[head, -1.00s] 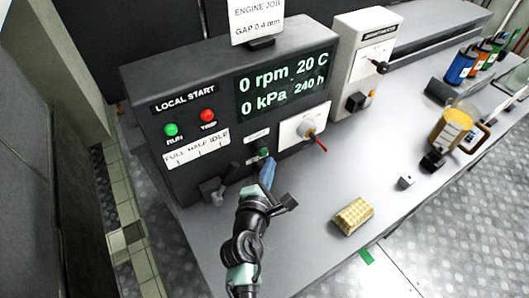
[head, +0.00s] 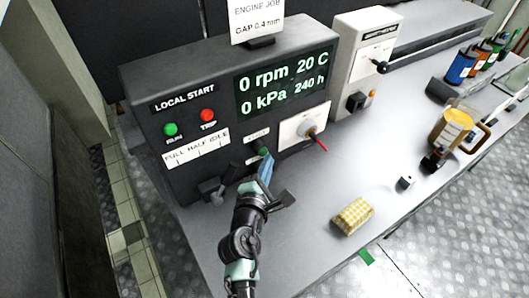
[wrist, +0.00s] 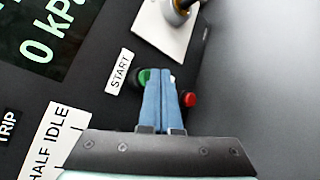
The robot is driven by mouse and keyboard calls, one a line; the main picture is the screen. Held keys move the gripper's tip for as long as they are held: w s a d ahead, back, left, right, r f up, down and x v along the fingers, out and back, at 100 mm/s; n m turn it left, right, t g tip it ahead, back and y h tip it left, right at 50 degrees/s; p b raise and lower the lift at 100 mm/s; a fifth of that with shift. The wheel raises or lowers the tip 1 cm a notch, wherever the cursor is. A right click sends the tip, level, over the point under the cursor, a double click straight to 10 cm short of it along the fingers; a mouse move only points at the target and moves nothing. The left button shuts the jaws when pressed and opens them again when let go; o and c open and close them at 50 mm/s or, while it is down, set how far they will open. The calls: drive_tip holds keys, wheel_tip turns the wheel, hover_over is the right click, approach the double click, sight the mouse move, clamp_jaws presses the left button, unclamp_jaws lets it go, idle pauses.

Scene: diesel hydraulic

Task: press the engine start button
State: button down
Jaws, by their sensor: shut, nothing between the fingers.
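The start button is the green button (wrist: 144,78) beside the START label (wrist: 118,73) on the dark panel; it also shows in the head view (head: 264,151). My gripper (wrist: 163,72) is shut and empty, its blue fingers together. In the wrist view the fingertips overlap the right part of the green button; I cannot tell whether they touch it. In the head view my gripper (head: 268,158) is right at the button, reaching up from below. The display (head: 285,82) reads 0 rpm and 0 kPa.
A red button (wrist: 189,99) sits just right of the fingers. A white plate with a red-tipped lever (head: 319,144) is to the right. A black lever (head: 211,188) stands at lower left. A yellow checked block (head: 353,217) and a jug (head: 452,129) stand on the bench.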

drive_tip(key=shift+w+a, duration=0.35)
drive_tip(key=shift+w, duration=0.15)
idle(0.6)
drive_tip(key=shift+s, duration=0.15)
drive_tip(key=shift+s+d+p, duration=0.3)
drive_tip(key=shift+s+d, duration=0.3)
drive_tip(key=shift+s, duration=0.1)
drive_tip(key=s+d+p, duration=0.1)
drive_tip(key=s, duration=0.1)
drive_tip(key=s+d+p, duration=0.1)
drive_tip(key=s+d, duration=0.1)
drive_tip(key=shift+p, duration=0.35)
idle(0.8)
